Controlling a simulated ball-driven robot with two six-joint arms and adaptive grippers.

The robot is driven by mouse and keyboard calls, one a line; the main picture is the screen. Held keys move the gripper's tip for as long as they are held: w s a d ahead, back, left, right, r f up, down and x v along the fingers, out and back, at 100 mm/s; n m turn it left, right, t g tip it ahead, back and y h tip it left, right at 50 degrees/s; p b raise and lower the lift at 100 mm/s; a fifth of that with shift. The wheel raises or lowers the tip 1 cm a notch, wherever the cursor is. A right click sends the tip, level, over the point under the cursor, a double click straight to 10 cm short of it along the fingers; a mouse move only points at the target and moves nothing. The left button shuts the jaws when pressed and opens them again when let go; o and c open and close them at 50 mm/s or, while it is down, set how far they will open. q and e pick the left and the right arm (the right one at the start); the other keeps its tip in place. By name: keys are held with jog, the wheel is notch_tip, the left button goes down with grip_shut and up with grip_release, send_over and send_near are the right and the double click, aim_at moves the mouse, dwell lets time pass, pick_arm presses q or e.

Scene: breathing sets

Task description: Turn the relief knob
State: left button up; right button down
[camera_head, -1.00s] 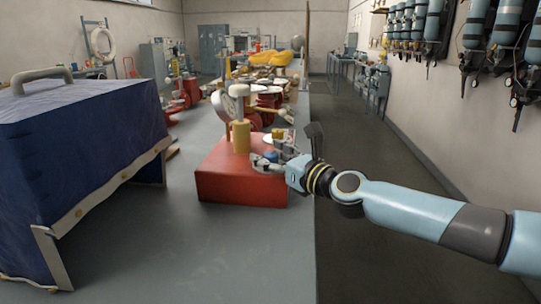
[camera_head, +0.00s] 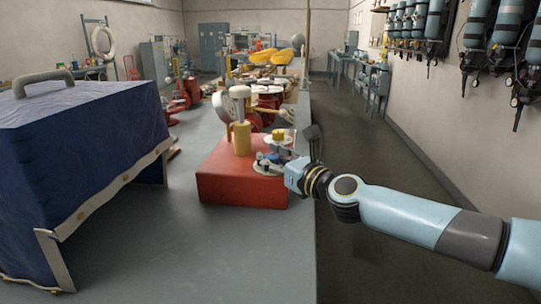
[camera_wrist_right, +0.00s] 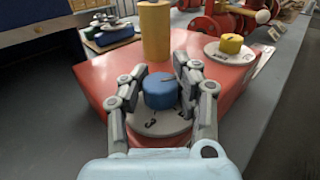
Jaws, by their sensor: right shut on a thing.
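A red box (camera_head: 235,185) stands on the grey bench. On its top is a blue knob (camera_wrist_right: 160,92) over a pale round dial (camera_wrist_right: 158,127) with dark marks. A yellow knob (camera_wrist_right: 231,43) sits on a second pale dial behind it to the right. My right gripper (camera_head: 272,161) is shut on the blue knob, one finger on each side, as the right wrist view (camera_wrist_right: 160,88) shows. The knob's lower sides are partly hidden by the fingers. No lettering tells which knob is the relief one. My left gripper is not in view.
A yellow post (camera_head: 242,138) with a white cap and a round gauge (camera_head: 222,107) stand close to the gripper. A dark blue covered case (camera_head: 80,150) is at the left. Other gear crowds the bench behind; the front of the bench is clear.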

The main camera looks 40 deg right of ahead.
jog(key=shift+m+h+p, duration=0.8)
jog(key=shift+h+p, duration=0.4)
jog(key=shift+p, duration=0.15)
jog(key=m+g+h+p, duration=0.1)
jog(key=m+h+p, duration=0.1)
jog(key=h, duration=0.1)
jog(key=shift+a+g, duration=0.1)
jog(key=shift+g, duration=0.2)
jog(key=shift+f+m+g+h+p, duration=0.1)
jog(key=shift+m+g+h+p, duration=0.3)
jog(key=shift+m+h, duration=0.45)
jog(key=m+g+h, duration=0.2)
jog(key=shift+f+h, duration=0.15)
jog(key=shift+h, duration=0.2)
jog(key=m+g+h+b, duration=0.2)
jog(key=g+h+b, duration=0.1)
jog(key=shift+f+m, duration=0.15)
jog(key=shift+m, duration=0.1)
jog(key=m+g+h+b, duration=0.2)
jog(key=m+g+b, duration=0.1)
jog(key=g+b, duration=0.1)
jog(key=shift+s+g+b, duration=0.1)
jog(key=shift+g+b, duration=0.2)
jog(key=shift+b, duration=0.25)
jog(key=shift+m+g+h+b, duration=0.5)
jog(key=shift+m+g+b, duration=0.5)
jog(key=shift+b, duration=0.5)
jog(key=shift+g, duration=0.3)
